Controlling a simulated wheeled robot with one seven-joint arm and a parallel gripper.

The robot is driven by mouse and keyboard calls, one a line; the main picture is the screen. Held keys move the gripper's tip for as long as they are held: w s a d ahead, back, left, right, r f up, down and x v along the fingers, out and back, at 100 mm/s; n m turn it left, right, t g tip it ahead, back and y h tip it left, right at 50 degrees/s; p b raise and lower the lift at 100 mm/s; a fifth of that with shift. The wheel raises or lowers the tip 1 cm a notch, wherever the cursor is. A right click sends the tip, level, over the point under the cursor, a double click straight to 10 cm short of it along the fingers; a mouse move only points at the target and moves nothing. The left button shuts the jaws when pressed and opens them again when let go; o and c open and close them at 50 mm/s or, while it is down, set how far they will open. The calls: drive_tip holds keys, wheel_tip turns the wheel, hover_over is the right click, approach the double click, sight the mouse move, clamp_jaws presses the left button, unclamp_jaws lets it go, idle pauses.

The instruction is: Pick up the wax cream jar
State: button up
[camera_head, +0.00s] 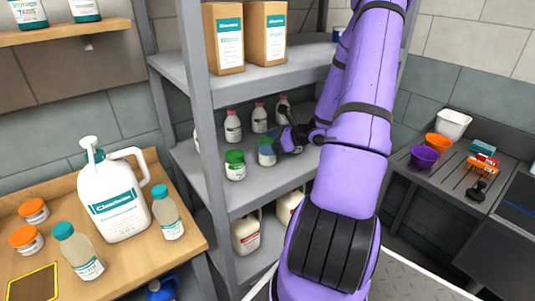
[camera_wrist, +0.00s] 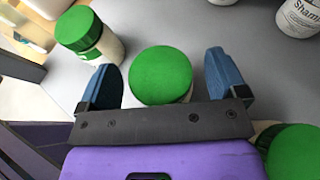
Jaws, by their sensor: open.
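Jars with green lids stand on the middle shelf, and I cannot read from their labels which is the wax cream jar. In the wrist view one green-lidded jar (camera_wrist: 160,75) stands between the two blue fingertips of my gripper (camera_wrist: 164,72), with a gap visible on each side. My gripper is open. In the head view my gripper (camera_head: 272,146) reaches in from the right at the same jar (camera_head: 267,160), partly covering its top. A second green-lidded jar (camera_head: 235,165) stands to its left. Another green lid (camera_wrist: 294,152) shows at the wrist view's lower right.
Several pink-capped bottles (camera_head: 232,126) stand behind the jars on the shelf (camera_head: 245,192). A grey shelf post (camera_head: 202,120) rises close to the left. Boxes (camera_head: 225,38) stand on the shelf above. Jugs (camera_head: 246,233) stand below. A wooden table with orange-lidded jars (camera_head: 26,240) is at left.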

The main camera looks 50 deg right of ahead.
drive_tip(key=shift+w, duration=0.1)
drive_tip(key=shift+c, duration=0.5)
drive_tip(key=c, duration=1)
drive_tip(key=shift+c, duration=0.2)
